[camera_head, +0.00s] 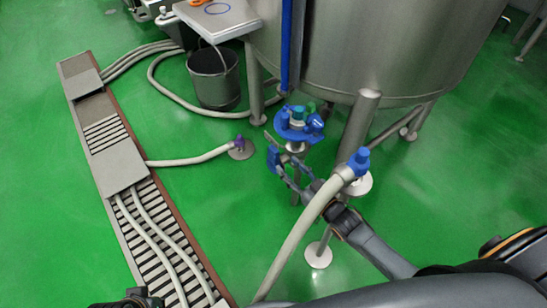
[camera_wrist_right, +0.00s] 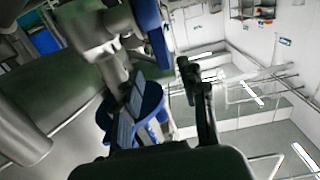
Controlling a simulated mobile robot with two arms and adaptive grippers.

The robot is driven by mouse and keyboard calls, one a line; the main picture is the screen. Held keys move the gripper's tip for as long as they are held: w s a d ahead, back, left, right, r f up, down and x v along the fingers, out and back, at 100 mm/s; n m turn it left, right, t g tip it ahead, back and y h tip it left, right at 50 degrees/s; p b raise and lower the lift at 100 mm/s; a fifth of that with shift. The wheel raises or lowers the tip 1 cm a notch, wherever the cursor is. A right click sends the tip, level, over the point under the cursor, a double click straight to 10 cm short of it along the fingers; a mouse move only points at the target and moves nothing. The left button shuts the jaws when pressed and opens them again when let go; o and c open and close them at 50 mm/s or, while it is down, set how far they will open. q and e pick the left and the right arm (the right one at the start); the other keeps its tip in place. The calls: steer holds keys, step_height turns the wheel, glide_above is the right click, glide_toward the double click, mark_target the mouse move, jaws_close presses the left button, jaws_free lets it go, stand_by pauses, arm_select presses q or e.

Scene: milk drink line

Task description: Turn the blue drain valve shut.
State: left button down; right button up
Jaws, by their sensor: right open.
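In the right wrist view a blue lever (camera_wrist_right: 150,35) shows beside a metal fitting (camera_wrist_right: 100,30). My right gripper (camera_head: 287,166) is open and empty, low in front of the tank beside a round blue stand top (camera_head: 290,134). In the right wrist view its fingers (camera_wrist_right: 160,95) are spread, with the lever beyond them. Contact with the lever cannot be seen.
The steel tank (camera_head: 390,45) stands on legs behind my gripper. A pale hose with a blue end (camera_head: 359,160) rises close to my right arm. A bucket (camera_head: 215,80) stands at the tank's left. Several hoses cross the floor drain (camera_head: 120,165); green floor is open between.

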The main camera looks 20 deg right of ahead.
mark_target(278, 154)
steer(key=shift+w+a+r+t+y, duration=0.25)
steer(key=shift+r+t+y, duration=0.05)
steer(key=shift+r, duration=0.35)
steer(key=shift+b+x, duration=0.35)
steer(key=shift+x, duration=0.7)
steer(key=b+x, duration=0.1)
steer(key=x, duration=0.2)
steer(key=shift+w+a, duration=0.15)
steer(key=shift+w, duration=0.25)
arm_select(q)
steer(key=shift+s+v, duration=0.2)
steer(key=shift+v, duration=0.8)
arm_select(e)
steer(key=shift+w+a, duration=0.25)
steer(key=shift+w, duration=0.4)
arm_select(q)
steer(key=shift+a, duration=0.1)
arm_select(e)
jaws_close()
